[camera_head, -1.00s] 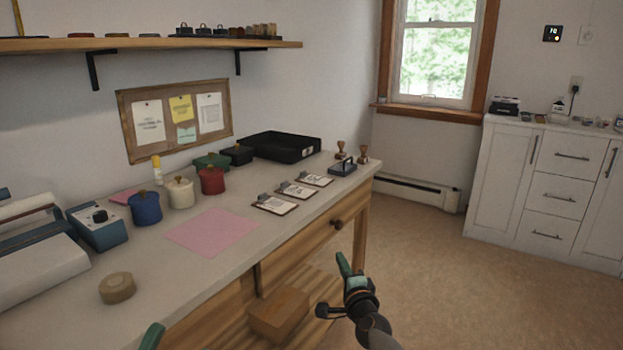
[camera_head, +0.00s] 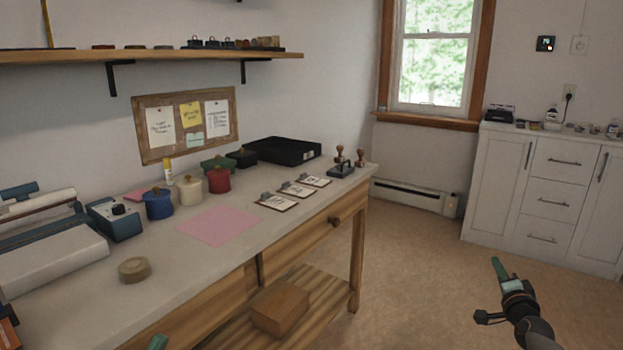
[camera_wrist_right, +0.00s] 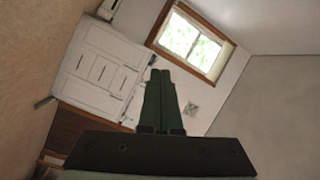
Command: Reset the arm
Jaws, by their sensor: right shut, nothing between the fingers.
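My right gripper (camera_head: 499,270) is in the lower right of the head view, over the bare floor, clear of the workbench (camera_head: 70,283). Its green fingers are together with nothing between them; they also show in the right wrist view (camera_wrist_right: 161,100), pointing toward the window and white cabinet.
The bench holds blue (camera_head: 158,204), white (camera_head: 190,191) and red (camera_head: 219,181) pots, a pink sheet (camera_head: 219,225), clipboards and a black tray (camera_head: 284,151). A white cabinet (camera_head: 494,189) stands at the right. The floor between is free.

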